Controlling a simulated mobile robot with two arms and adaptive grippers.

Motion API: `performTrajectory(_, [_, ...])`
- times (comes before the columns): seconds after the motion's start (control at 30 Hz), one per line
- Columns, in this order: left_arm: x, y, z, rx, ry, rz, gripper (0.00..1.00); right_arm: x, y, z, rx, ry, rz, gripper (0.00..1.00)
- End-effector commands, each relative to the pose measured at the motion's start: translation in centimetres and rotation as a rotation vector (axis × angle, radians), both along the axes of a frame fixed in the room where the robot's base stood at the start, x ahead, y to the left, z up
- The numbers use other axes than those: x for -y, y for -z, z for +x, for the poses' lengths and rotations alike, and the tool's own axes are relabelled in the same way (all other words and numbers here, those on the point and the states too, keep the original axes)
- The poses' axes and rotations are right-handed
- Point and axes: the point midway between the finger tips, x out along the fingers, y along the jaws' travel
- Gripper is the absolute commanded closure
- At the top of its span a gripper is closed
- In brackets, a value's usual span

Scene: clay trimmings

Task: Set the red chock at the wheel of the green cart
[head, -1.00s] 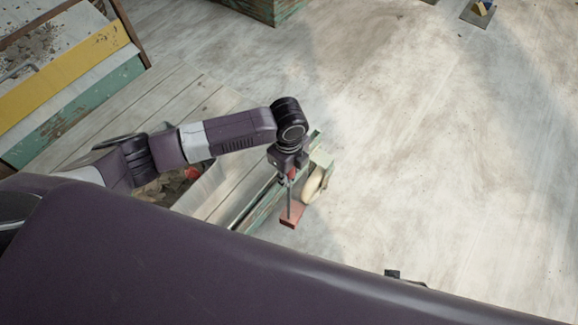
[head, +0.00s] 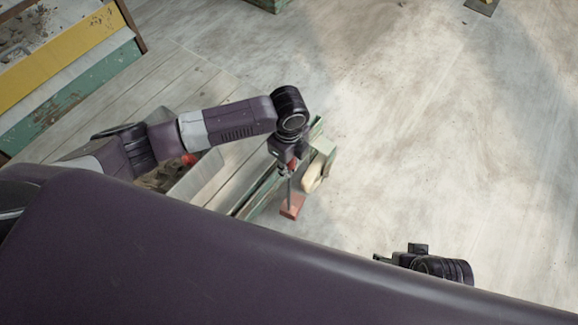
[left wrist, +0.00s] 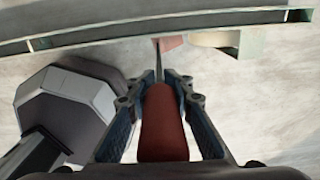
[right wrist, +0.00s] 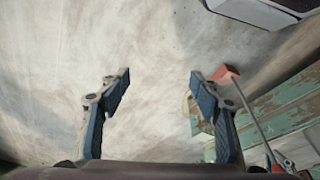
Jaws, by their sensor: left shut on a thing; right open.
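The red chock (head: 291,207) is a small block at the end of a thin metal rod with a red handle. My left gripper (head: 289,163) is shut on that handle (left wrist: 163,125), with the rod pointing down. The green cart (head: 262,192) has a cream wheel (head: 313,176) at its right end. In the head view the chock is beside the cart, below and left of the wheel, with a gap between them. The left wrist view shows the chock (left wrist: 172,41) left of the wheel (left wrist: 205,39). I cannot tell whether it touches the floor. My right gripper (right wrist: 160,85) is open and empty.
A grey bin (head: 200,178) stands on the cart's left side. The pale floor right of the wheel is clear.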

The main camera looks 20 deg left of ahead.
Motion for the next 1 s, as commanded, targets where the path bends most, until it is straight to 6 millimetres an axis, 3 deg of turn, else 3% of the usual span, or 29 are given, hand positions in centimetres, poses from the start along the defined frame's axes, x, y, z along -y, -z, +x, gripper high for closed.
performTrajectory(0.37, [0.0,1.7,0.1,0.004,0.0,-0.002,1.0,0.3,-5.1,-1.3,0.032,0.003,0.002,0.42])
performTrajectory(1.0, [0.0,4.0,0.1,0.003,0.0,-0.001,1.0,-2.3,-6.5,7.2,0.38,-0.024,0.075,0.42])
